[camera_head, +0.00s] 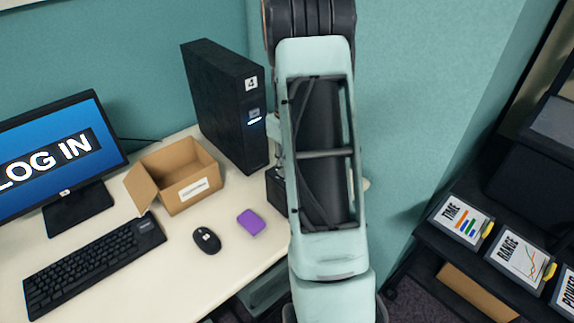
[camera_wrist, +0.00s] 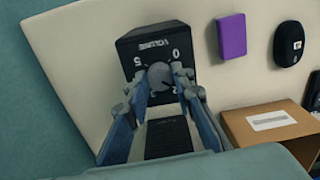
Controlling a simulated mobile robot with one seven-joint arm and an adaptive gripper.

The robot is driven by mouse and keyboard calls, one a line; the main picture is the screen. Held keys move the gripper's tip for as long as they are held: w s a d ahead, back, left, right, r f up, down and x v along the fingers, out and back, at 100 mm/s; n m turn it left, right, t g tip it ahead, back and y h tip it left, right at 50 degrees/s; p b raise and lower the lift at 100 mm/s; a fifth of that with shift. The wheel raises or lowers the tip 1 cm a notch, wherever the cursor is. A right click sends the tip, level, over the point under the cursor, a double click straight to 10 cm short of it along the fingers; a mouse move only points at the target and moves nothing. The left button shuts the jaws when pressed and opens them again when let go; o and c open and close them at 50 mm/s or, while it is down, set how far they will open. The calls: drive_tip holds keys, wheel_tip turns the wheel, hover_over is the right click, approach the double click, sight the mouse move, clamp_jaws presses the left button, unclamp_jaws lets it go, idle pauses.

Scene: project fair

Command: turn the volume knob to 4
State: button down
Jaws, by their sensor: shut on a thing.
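The volume box (camera_wrist: 130,48) is dark, with a label and a dial that show upside down in the wrist view; I can make out a 5 and a 0 on it. Its round grey knob (camera_wrist: 160,74) sits between the fingertips of my gripper (camera_wrist: 161,79), which is shut on it. The fingers hide part of the dial, and I cannot tell which number the knob points to. In the head view, only a dark edge of the box (camera_head: 276,190) shows beside my arm, which hides the knob and my gripper.
On the cream desk (camera_head: 150,270) are an open cardboard box (camera_head: 190,188), a purple block (camera_head: 250,222), a black mouse (camera_head: 206,240), a keyboard (camera_head: 92,262), a monitor (camera_head: 60,150) and a black computer tower (camera_head: 215,110). A dark shelf with labelled cards (camera_head: 462,218) stands at right.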

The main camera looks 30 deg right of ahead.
drive_tip(key=m, duration=0.6)
drive_tip(key=shift+m, duration=0.3)
drive_tip(key=m, duration=0.6)
drive_tip(key=m+p, duration=0.2)
drive_tip(key=m, duration=0.4)
drive_tip(key=shift+r+m, duration=0.1)
drive_tip(key=shift+m, duration=0.2)
drive_tip(key=m+p, duration=0.2)
drive_tip(key=m, duration=0.4)
drive_tip(key=shift+m, duration=0.4)
drive_tip(key=c, duration=1.7)
unclamp_jaws()
drive_tip(key=shift+o, duration=0.2)
wheel_tip(320, 180, up, 12)
